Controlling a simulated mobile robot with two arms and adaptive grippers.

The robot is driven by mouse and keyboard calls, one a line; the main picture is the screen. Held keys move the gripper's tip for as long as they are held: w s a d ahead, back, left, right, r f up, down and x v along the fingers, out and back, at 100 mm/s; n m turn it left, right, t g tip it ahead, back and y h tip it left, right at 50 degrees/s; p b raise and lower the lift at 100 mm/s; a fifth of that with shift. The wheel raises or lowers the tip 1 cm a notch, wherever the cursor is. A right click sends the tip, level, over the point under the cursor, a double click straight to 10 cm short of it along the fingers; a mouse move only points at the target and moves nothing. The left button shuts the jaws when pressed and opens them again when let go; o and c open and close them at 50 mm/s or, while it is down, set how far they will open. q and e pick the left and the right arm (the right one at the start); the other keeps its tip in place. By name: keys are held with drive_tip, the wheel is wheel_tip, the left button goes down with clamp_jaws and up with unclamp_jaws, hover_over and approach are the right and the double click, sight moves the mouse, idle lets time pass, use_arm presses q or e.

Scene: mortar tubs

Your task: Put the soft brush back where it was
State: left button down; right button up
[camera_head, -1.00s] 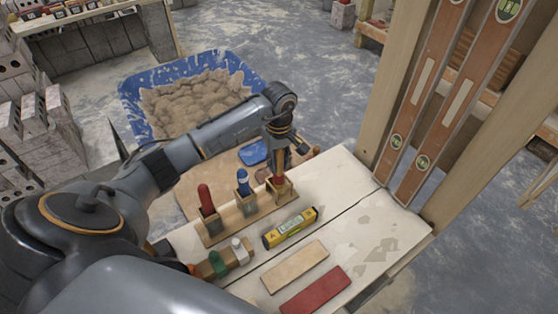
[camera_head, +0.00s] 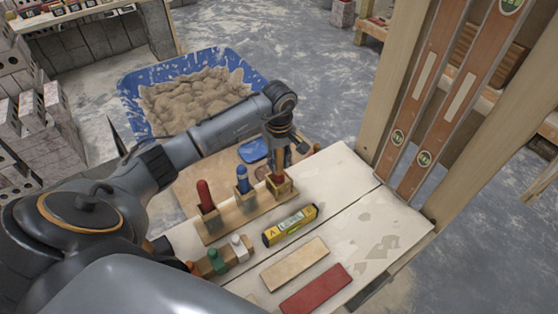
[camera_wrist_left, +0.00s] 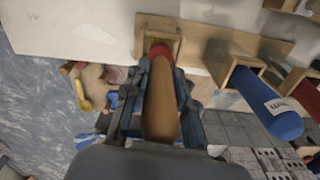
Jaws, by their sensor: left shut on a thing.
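The soft brush, with a brown wooden handle (camera_wrist_left: 161,105) and a red part (camera_wrist_left: 160,50) at its far end, is in my left gripper (camera_wrist_left: 158,85). The gripper is shut on the handle. It also shows in the head view (camera_head: 279,146), above the right-hand socket of the wooden rack (camera_head: 244,216). The brush's red part (camera_head: 277,179) is at that socket and looks to be inside its rim; how deep is hidden. The brush looks nearly upright. The rack's other sockets hold a blue-handled tool (camera_head: 242,180) and a red-handled tool (camera_head: 204,194). My right gripper is out of view.
A yellow level (camera_head: 290,226), a tan block (camera_head: 295,264) and a red block (camera_head: 316,288) lie on the pale bench. Green (camera_head: 216,259) and white (camera_head: 237,244) pieces stand near the rack. A blue mortar tub (camera_head: 128,95) is beyond. Long levels (camera_head: 413,110) lean at the right.

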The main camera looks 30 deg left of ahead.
use_arm(q)
drive_tip(key=shift+f, duration=0.2)
drive_tip(key=c, duration=1)
unclamp_jaws()
wheel_tip(320, 180, up, 12)
drive_tip(key=shift+f, duration=0.1)
